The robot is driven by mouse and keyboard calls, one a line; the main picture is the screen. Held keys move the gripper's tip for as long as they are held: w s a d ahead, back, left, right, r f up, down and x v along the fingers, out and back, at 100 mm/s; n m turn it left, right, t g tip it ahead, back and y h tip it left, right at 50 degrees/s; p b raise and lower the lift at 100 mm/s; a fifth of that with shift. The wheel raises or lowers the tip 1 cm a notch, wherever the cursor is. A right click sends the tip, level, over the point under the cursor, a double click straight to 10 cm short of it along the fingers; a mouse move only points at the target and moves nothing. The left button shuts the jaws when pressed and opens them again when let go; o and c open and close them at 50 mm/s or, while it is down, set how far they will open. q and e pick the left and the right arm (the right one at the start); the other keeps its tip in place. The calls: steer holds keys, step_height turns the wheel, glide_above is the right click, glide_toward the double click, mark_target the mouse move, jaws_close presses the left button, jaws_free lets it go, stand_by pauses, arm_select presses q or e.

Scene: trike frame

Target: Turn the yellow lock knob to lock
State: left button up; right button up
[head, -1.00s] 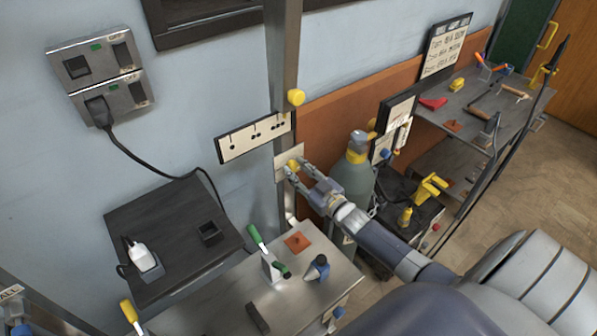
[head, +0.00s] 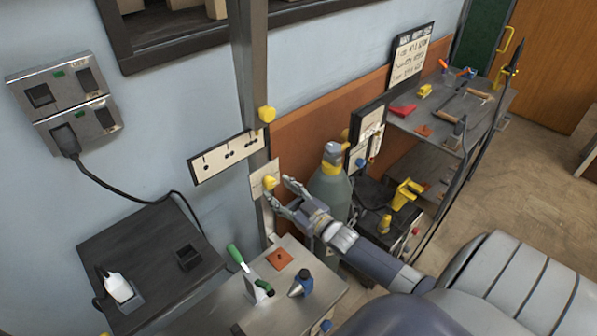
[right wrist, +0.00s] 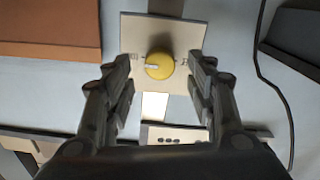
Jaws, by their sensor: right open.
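The yellow lock knob (head: 270,182) sits on a small cream plate (head: 257,188) on the grey post. In the right wrist view the knob (right wrist: 159,66) shows a white pointer mark toward the picture's left, with small dark marks on the plate (right wrist: 135,32) at both sides. My right gripper (head: 278,190) is open in front of the knob. In the right wrist view its fingers (right wrist: 163,85) stand left and right of the knob, with gaps on both sides. It holds nothing. My left gripper is not in view.
Another yellow knob (head: 267,114) sits higher on the post. A cream panel with dark holes (head: 228,156) is left of it. A gas cylinder (head: 330,186) stands right, close to my right arm. A metal bench (head: 220,309) with tools lies below.

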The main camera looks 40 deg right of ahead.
steer(key=s, duration=0.9)
steer(key=shift+d, duration=0.35)
